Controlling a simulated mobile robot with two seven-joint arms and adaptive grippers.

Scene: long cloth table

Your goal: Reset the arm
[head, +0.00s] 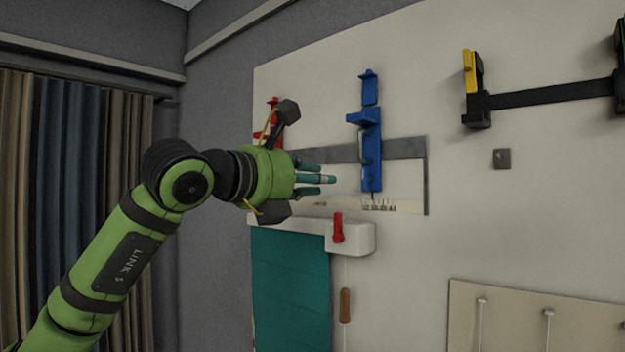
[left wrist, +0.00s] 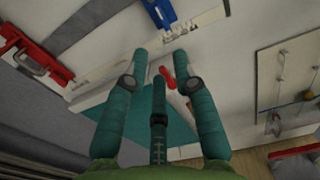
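My left arm comes in from the left in the head view, and its green-bodied gripper (head: 318,180) with teal fingers points right toward the pegboard wall. In the left wrist view the gripper's three teal fingers (left wrist: 160,75) are spread apart with nothing between them. The gripper is open and empty. It hangs in the air in front of the wall panel, below and left of a blue clamp (head: 370,140). My right gripper is not in view.
The pale wall panel (head: 540,200) holds a red clamp (head: 272,115), a black and yellow clamp (head: 540,97), and a white holder (head: 358,238) with a red piece (head: 338,228). A teal sheet (head: 290,290) hangs below. Curtains (head: 60,160) hang at the left.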

